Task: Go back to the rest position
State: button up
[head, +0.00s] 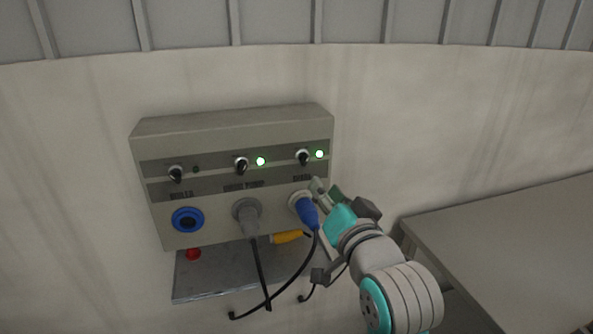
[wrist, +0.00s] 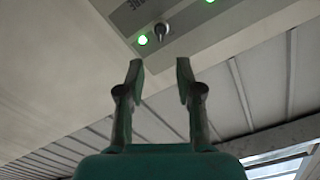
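My gripper (head: 326,190) is at the right edge of the grey control box (head: 232,200), just right of the blue plug. In the wrist view my gripper (wrist: 159,75) has its two fingers apart with nothing between them. A knob (wrist: 161,32) and a green light (wrist: 142,40) on the box show beyond the fingertips. The blue plug (head: 307,212) sits in the right socket and a grey plug (head: 248,219) in the middle socket. The left blue socket (head: 187,220) has no plug. The gripper looks close to the box; whether it touches cannot be told.
A metal shelf (head: 215,279) under the box bears a yellow connector (head: 287,237) and a red knob (head: 193,254). Black cables (head: 290,281) hang in front of it. A grey table (head: 510,245) stands at the right. The pale wall (head: 450,120) right of the box is bare.

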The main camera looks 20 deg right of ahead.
jog(key=shift+f, duration=0.1)
jog(key=s+f+n+g, duration=0.1)
jog(key=s+f+n, duration=0.1)
jog(key=s+f, duration=0.8)
jog(key=s+f+n+g, duration=0.1)
jog(key=s+f, duration=0.3)
jog(key=f, duration=1.1)
jog(key=s+f+n, duration=0.1)
jog(key=s+f, duration=0.3)
jog(key=s, duration=1)
jog(key=s+f+n+g, duration=0.1)
jog(key=s+f+n, duration=0.1)
jog(key=s, duration=1.2)
jog(key=shift+f, duration=0.9)
jog(key=shift+a, duration=0.1)
